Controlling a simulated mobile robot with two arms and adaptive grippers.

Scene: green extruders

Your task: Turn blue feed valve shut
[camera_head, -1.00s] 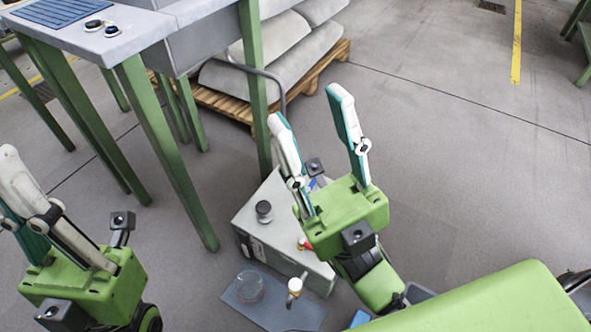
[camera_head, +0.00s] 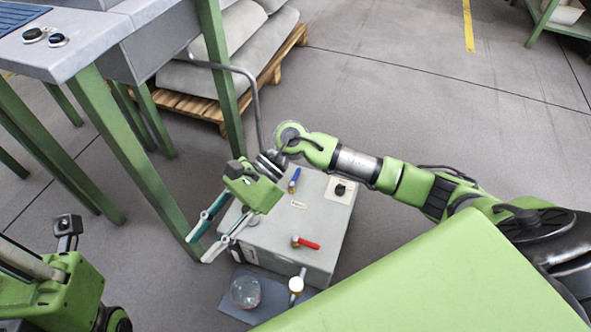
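The blue feed valve (camera_head: 295,177) is a small blue lever on top of a grey box (camera_head: 325,215) on the floor. Its lever points away from me, tilted slightly right in the picture. My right gripper (camera_head: 199,249) is open and empty, left of the valve. Its fingers point down-left past the box's left edge, and it is apart from the blue lever. My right arm comes in from the right, behind the box. My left gripper (camera_head: 28,262) is at the lower left; its fingertips are cut off by the frame.
A red-handled valve (camera_head: 306,243) and a black knob (camera_head: 340,189) are also on the box. Green table legs (camera_head: 125,150) stand to the left.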

